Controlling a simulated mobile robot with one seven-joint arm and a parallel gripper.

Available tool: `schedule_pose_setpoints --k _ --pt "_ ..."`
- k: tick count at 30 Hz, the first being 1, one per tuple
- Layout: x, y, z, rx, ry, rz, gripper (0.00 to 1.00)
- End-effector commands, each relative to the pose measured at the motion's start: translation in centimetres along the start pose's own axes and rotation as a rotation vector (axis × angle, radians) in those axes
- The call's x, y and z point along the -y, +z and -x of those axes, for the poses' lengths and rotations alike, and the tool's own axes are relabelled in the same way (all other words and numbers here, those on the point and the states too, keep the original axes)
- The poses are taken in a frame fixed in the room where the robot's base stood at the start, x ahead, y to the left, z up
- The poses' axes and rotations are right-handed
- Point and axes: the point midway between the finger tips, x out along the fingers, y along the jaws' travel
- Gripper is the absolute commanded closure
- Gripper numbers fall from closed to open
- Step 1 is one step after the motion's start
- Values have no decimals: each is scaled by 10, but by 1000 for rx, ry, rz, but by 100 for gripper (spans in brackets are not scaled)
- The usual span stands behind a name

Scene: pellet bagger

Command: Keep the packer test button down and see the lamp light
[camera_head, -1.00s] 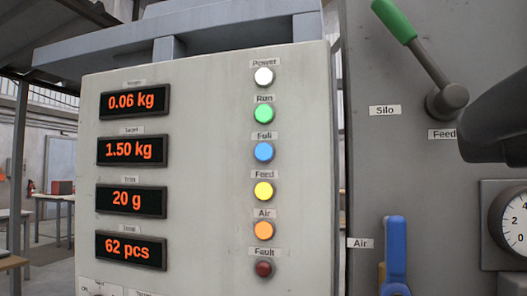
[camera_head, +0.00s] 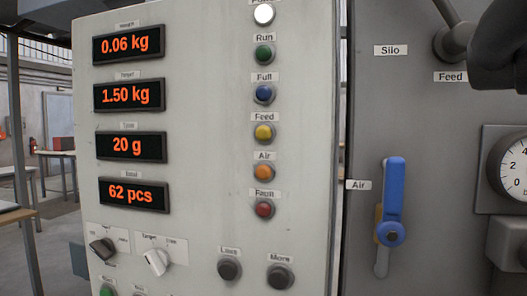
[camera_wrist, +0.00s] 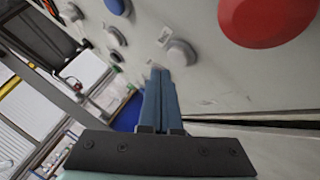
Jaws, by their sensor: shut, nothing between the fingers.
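In the head view the panel shows a column of lamps. The Power lamp (camera_head: 264,14) is bright white. The Run (camera_head: 263,54), Full (camera_head: 263,94), Feed (camera_head: 264,133) and Air (camera_head: 264,172) lamps look dull, and the Fault lamp (camera_head: 264,210) is red. In the wrist view my gripper (camera_wrist: 160,72) is shut and empty, its blue fingers pointing at the panel near a grey round button (camera_wrist: 181,52). I cannot tell whether the tips touch anything. No label there is readable, so I cannot tell which control is the test button.
A large red button (camera_wrist: 268,18) and a blue button (camera_wrist: 116,6) are near my gripper. The head view shows Less (camera_head: 229,270) and More (camera_head: 280,277) buttons, two selector knobs, a blue air lever (camera_head: 392,200) and a gauge (camera_head: 514,165). My dark arm covers the upper right.

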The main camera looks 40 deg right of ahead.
Motion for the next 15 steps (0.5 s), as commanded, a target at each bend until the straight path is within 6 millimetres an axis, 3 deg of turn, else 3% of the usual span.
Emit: schedule_pose_setpoints --k 15 --pt "-22 -22 30 -1 0 -1 100"
